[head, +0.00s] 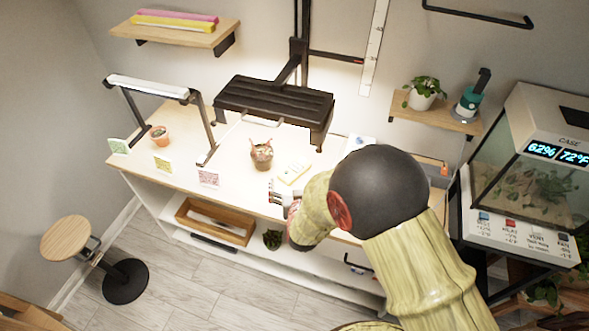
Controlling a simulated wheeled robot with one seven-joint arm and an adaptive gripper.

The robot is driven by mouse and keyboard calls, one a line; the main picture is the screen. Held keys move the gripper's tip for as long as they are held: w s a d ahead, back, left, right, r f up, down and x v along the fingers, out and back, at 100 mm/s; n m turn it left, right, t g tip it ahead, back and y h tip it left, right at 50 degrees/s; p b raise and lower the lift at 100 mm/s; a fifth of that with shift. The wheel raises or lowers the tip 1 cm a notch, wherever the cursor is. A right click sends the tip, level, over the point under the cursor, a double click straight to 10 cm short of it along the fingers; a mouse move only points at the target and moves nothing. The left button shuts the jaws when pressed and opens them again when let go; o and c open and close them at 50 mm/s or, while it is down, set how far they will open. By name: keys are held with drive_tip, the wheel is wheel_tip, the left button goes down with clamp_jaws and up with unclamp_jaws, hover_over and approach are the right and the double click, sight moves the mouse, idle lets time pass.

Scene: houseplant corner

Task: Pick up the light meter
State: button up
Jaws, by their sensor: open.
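A small pale yellow-and-white block (294,173), which looks like the light meter, lies flat on the white tabletop (232,142) to the right of a potted plant. It is too small for me to read any markings. My gripper (273,192) is open near the table's front edge, in front of and to the left of the block. It looks empty and apart from the block. My arm comes in from the lower right and hides the table's right front part.
The potted plant (261,156) stands close behind my gripper, under a black lamp (275,100). Cards, including a pink one (208,179), line the front edge at left. A glass terrarium (530,178) stands right. A wooden stool (66,238) stands at left.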

sight(290, 170)
drive_tip(key=shift+s+f, duration=0.15)
drive_tip(key=shift+f, duration=0.5)
drive_tip(key=shift+b+x, duration=0.35)
drive_tip(key=shift+x, duration=0.6)
drive_tip(key=x, duration=0.2)
drive_tip(key=b+x, duration=0.1)
drive_tip(key=x, duration=0.1)
drive_tip(key=b+x, duration=0.1)
drive_tip(key=shift+w+a+r, duration=0.2)
drive_tip(key=shift+w+a, duration=0.2)
drive_tip(key=shift+w, duration=0.1)
drive_tip(key=shift+c, duration=0.5)
drive_tip(key=c, duration=2.1)
drive_tip(key=shift+r, duration=0.15)
